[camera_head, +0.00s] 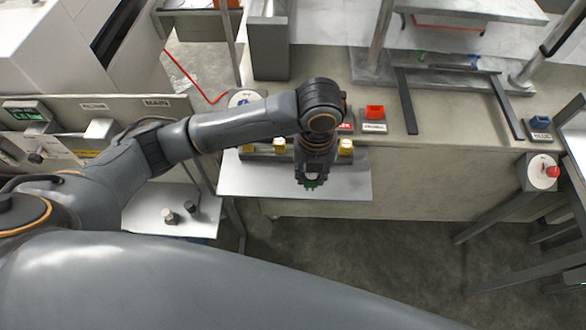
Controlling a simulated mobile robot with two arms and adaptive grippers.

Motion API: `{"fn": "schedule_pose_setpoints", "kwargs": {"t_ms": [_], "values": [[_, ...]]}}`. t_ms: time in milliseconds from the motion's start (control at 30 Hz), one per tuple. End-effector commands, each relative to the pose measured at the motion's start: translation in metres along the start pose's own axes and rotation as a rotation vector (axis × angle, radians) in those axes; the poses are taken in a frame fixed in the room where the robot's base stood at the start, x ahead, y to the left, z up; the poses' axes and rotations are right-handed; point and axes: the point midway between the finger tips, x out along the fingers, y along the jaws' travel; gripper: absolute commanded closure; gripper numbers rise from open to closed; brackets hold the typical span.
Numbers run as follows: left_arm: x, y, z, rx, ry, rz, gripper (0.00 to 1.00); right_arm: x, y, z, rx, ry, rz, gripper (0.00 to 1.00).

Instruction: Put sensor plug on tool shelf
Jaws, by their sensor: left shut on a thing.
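My left arm comes in from the left, and its gripper (311,183) points down over a light metal shelf plate (345,186) at the front of the bench. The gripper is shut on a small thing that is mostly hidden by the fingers. Only a bit of dark green shows at the tips, and I cannot tell whether it is the sensor plug or part of the fingers. I cannot tell if the held thing touches the plate. My right gripper is not in view.
Yellow blocks (345,146) sit on a dark rail behind the gripper. A raised metal shelf (470,10) stands at the back right. Two small knobs (170,215) are on a low side table (150,201).

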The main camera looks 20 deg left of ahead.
Motion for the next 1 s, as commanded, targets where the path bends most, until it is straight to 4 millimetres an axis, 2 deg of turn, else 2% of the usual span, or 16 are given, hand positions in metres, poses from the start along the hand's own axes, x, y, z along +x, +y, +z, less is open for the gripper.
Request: {"fn": "schedule_pose_setpoints", "kwargs": {"t_ms": [100, 200, 400, 567, 700, 800, 1000], "values": [[0.013, 0.016, 0.025, -0.006, 0.005, 0.005, 1.0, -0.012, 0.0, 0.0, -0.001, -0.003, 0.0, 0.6], [0.035, 0.024, 0.037, -0.004, 0.005, 0.004, 1.0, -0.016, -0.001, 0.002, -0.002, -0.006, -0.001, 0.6], [0.06, 0.032, 0.055, -0.001, 0.002, 0.0, 1.0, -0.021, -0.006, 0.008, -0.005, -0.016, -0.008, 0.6], [0.07, 0.037, 0.063, -0.001, 0.001, 0.001, 1.0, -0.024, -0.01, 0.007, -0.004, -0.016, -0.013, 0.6], [0.091, 0.036, 0.062, 0.001, 0.004, 0.001, 1.0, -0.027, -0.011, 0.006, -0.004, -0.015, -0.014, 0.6], [0.099, 0.036, 0.062, 0.001, 0.001, -0.001, 1.0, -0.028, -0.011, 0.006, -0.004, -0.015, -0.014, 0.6], [0.101, 0.036, 0.063, 0.002, 0.0, -0.001, 1.0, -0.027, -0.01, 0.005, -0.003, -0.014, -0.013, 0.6]]}}
